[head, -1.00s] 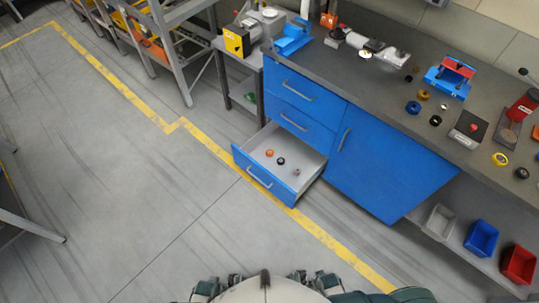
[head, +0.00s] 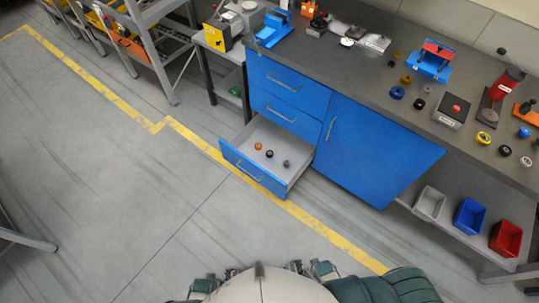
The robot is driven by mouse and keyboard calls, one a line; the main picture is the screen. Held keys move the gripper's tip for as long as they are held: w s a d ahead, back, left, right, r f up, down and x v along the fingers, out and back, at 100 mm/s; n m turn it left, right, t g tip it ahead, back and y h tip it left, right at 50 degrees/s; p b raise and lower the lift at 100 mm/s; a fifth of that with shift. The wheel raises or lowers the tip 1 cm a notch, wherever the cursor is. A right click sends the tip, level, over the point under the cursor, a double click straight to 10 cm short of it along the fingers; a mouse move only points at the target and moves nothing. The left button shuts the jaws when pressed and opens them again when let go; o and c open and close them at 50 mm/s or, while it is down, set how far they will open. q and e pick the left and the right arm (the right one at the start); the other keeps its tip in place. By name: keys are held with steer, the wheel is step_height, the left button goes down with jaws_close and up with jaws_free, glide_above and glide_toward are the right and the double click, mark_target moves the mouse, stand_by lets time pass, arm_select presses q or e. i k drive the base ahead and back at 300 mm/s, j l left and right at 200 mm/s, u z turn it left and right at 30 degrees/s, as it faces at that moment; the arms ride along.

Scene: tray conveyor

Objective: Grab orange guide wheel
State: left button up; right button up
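In the head view, a small orange wheel (head: 258,146) lies in the open bottom drawer (head: 240,143) of the blue cabinet. It is the leftmost of three small round parts there. A black part (head: 269,154) and a grey part (head: 286,163) lie to its right. An orange-brown wheel (head: 406,79) also lies on the grey worktop, left of the blue and red fixture. Which of the two is the guide wheel I cannot tell. Neither of my grippers is in view; only parts of my own body show at the bottom edge.
The worktop (head: 375,70) holds several wheels, a blue and red fixture (head: 433,60) and a button box (head: 451,110). Grey (head: 429,203), blue (head: 469,215) and red (head: 506,238) bins stand on the lower shelf. The floor before the drawer is clear.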

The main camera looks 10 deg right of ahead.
mark_target(258, 147)
steer(key=i+z, duration=0.3)
steer(key=i, duration=0.2)
steer(key=i+z, duration=0.25)
steer(key=i, duration=0.2)
